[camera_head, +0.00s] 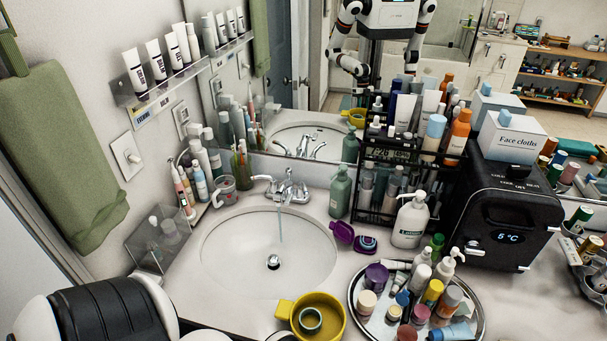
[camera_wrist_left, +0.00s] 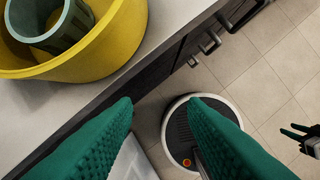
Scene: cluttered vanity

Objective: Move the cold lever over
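The chrome faucet (camera_head: 287,190) stands behind the white sink basin (camera_head: 225,262), with a lever on each side of its spout. The left lever (camera_head: 264,178) points left and the right lever (camera_head: 303,192) sits beside the spout. Hot or cold marks are too small to read. A thin stream of water (camera_head: 281,226) falls into the basin. My left gripper (camera_wrist_left: 160,101) shows two green, ribbed fingers spread apart with nothing between them, beyond the counter's front edge and away from the faucet. My right gripper (camera_wrist_left: 297,134) is small at the right edge of the left wrist view, its fingers seemingly apart and empty.
A yellow bowl (camera_head: 336,301) with a grey-green cup (camera_head: 310,320) stands at the counter's front edge. A round tray (camera_head: 478,325) of bottles is to its right. A green pump bottle (camera_head: 340,192), purple case (camera_head: 342,232) and mug (camera_head: 224,189) flank the faucet.

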